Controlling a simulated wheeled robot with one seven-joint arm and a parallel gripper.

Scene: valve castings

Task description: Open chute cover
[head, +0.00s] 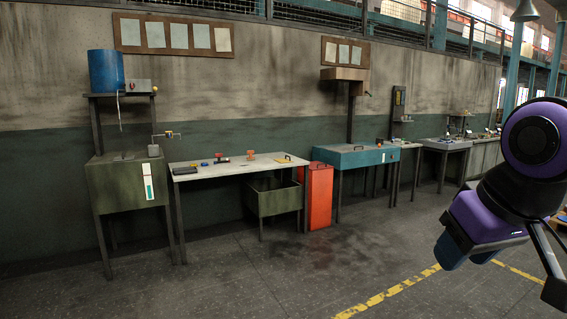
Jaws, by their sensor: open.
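A panel with a dark handle (284,160) lies at the right end of the pale-topped workbench (205,168), above a green open bin (277,202). It looks like the chute cover and appears flat and closed, but it is small and far off, so I cannot be sure. My purple and black arm is folded at the right edge of the head view. My gripper's fingers do not show. The arm is far from the bench.
A green cabinet (127,185) with a blue drum (106,71) above stands left of the workbench. A red bin (319,196) and a blue-topped bench (354,157) stand right. The floor (300,275) in front is clear, with a yellow line (388,293).

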